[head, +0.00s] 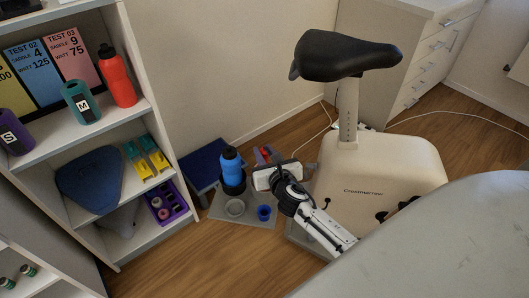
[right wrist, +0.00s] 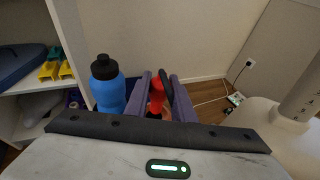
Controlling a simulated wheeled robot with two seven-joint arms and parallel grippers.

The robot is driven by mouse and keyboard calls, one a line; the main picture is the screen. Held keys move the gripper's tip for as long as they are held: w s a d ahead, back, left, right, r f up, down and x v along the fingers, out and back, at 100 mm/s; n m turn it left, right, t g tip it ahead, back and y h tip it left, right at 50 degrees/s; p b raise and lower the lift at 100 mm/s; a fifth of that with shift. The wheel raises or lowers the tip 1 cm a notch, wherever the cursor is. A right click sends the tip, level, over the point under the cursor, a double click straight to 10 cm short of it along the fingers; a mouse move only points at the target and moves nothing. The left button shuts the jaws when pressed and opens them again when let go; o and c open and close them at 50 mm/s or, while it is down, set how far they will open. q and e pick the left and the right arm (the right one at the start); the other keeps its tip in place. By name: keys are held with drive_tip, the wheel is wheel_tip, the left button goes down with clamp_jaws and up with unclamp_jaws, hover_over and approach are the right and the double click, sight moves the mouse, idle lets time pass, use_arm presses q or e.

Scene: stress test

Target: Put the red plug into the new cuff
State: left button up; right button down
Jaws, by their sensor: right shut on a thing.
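My right gripper (head: 266,155) reaches over the grey mat on the floor, with its fingers pointing away from the head camera. In the right wrist view its two purple-grey fingers (right wrist: 159,80) are shut on the red plug (right wrist: 157,94). A bit of the plug's red (head: 263,150) shows between the fingers in the head view. A purple cuff marked S (head: 15,132) and a teal cuff marked M (head: 81,102) stand on the shelf; I cannot tell which cuff is the new one. My left gripper is not in view.
A blue bottle (head: 231,161) stands close left of my right gripper. The exercise bike (head: 375,175) stands close on the right, the shelf (head: 165,115) on the left.

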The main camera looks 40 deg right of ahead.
drive_tip(key=shift+f+b, duration=0.7)
drive_tip(key=shift+f, duration=0.15)
drive_tip(key=shift+f+b, duration=0.75)
drive_tip(key=shift+f, duration=0.05)
drive_tip(key=shift+f+b, duration=0.45)
drive_tip(key=shift+f, duration=0.1)
drive_tip(key=c, duration=1.4)
unclamp_jaws()
drive_tip(key=shift+c, duration=0.2)
drive_tip(key=p+v, duration=0.2)
drive_tip(key=v, duration=0.8)
drive_tip(key=shift+s, duration=0.1)
